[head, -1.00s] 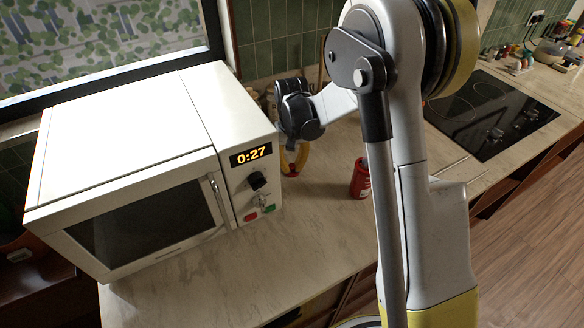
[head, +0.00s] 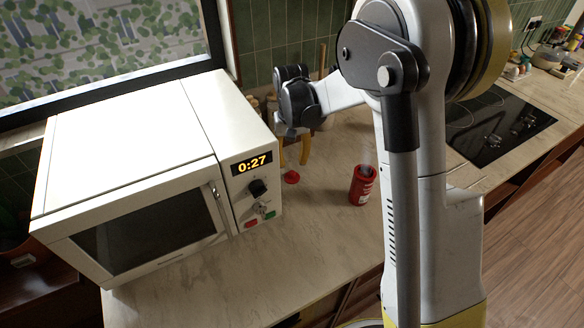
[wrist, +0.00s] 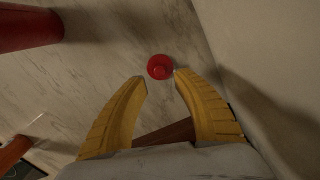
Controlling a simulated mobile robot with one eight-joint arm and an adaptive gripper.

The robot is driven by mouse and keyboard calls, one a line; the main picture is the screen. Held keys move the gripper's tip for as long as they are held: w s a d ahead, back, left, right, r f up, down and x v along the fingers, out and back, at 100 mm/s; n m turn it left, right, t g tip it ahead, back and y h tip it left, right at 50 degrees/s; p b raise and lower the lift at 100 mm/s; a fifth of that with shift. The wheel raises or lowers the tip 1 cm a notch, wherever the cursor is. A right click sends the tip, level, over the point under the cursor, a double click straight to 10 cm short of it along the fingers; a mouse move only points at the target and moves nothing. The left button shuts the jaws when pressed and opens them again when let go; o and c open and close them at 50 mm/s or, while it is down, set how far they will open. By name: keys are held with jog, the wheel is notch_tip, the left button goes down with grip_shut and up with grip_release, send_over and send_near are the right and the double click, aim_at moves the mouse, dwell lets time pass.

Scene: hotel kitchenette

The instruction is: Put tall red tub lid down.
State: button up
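The small round red lid (head: 291,177) lies on the counter beside the microwave, to the left of the tall red tub. It also shows in the wrist view (wrist: 160,67), just past the fingertips. The tall red tub (head: 361,187) stands upright on the counter, with a faint pale haze over its top. Part of the tub shows at the upper left of the wrist view (wrist: 25,28). My gripper (wrist: 161,78) is open, its yellow fingers apart and empty. In the head view my gripper (head: 293,163) is above the lid, apart from it.
The white microwave (head: 130,170) stands close on the left, its display reading 0:27. The black hob (head: 495,125) is at the right. Small containers stand by the tiled wall behind my gripper. The front of the counter (head: 255,265) is clear.

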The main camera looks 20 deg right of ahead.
aim_at(292, 173)
jog(key=s+r+t+p, duration=0.1)
jog(key=s+r+t, duration=0.1)
jog(key=s+r, duration=0.45)
jog(key=s+r+t, duration=0.1)
jog(key=s+r, duration=0.3)
jog(key=r, duration=0.6)
jog(key=s+n+t, duration=0.1)
jog(key=s+t, duration=0.3)
jog(key=s, duration=0.8)
jog(key=shift+s, duration=0.35)
jog(key=shift+f, duration=0.1)
notch_tip(292, 173, down, 7)
jog(key=b, duration=0.6)
